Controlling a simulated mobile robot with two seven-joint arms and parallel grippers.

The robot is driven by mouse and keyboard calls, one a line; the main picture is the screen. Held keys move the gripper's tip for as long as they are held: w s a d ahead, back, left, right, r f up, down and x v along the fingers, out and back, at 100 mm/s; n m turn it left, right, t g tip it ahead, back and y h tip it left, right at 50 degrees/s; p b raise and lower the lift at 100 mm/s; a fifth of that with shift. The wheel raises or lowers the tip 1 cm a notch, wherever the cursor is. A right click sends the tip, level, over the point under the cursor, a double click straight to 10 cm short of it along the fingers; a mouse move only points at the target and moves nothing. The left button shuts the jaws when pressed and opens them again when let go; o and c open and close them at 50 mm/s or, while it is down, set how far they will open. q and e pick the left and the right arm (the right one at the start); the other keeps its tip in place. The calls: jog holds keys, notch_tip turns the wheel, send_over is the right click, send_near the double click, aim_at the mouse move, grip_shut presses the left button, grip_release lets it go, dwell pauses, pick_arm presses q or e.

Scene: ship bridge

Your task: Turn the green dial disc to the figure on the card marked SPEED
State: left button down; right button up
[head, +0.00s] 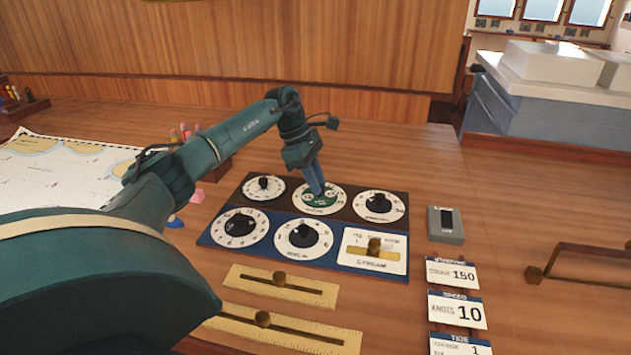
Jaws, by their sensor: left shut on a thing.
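The green dial disc (320,201) sits in a white ringed dial in the top row of the panel, between two dials with black knobs. My left gripper (319,192) comes down on it from above, shut on its middle, and hides part of the disc. The figure that the disc points to is too small to read. The card marked SPEED (457,310) lies on the right of the desk and reads KNOTS 10. My right gripper is not in view.
Other dials, such as the lower left one (240,228), surround the disc closely. Brass slider rulers (282,289) lie in front of the panel. A grey box (446,224) and a brass rail (580,262) are at the right. A chart (60,175) covers the left.

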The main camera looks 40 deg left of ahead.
pick_arm(q)
jog(key=shift+w+m, duration=0.1)
jog(key=shift+m, duration=0.5)
jog(key=shift+g, duration=0.3)
jog(key=c, duration=1.3)
grip_release()
jog(key=shift+o, duration=0.2)
jog(key=v, duration=1.3)
jog(key=shift+b, duration=0.35)
jog(key=shift+a, duration=0.1)
